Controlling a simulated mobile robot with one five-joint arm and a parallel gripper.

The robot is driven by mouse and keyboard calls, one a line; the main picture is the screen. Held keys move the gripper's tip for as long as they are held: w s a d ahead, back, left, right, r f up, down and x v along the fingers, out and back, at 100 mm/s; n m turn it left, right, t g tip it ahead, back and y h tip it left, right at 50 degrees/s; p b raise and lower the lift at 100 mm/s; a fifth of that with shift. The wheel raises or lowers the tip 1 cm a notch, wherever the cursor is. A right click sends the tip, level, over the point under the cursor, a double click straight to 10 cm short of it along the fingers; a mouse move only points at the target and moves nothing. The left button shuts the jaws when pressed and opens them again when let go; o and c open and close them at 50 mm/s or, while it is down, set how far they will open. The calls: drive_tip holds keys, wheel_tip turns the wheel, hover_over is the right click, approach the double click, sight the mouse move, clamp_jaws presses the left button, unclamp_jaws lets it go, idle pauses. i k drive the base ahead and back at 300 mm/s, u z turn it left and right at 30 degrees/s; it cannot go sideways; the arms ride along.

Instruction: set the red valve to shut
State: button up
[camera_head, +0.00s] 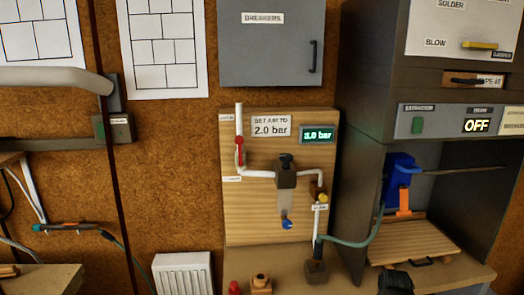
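The red valve (239,151) is on a white vertical pipe at the left of a wooden panel (260,222). Its red lever appears upright, in line with the pipe. Small labels sit above and below it, too small to read. The pipe turns right below the valve to a dark regulator (286,172) with a blue knob (287,224) under its bowl. A sign (270,126) reads "SET AIR TO 2.0 bar". A green display (318,134) appears to read 3.0 bar. I cannot make out my gripper in this view, and nothing touches the valve.
A grey "BREAKERS" cabinet (270,50) hangs above the panel. A yellow fitting (323,198) and a green hose (362,240) are right of the regulator. A dark booth (360,110) stands at right, with a display reading OFF. A white radiator (183,273) is at lower left.

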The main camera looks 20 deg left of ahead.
sight(239, 140)
drive_tip(key=z, duration=0.05)
drive_tip(key=k, duration=1.2)
drive_tip(key=u, duration=0.85)
drive_tip(key=i, duration=1)
drive_tip(key=z, duration=0.05)
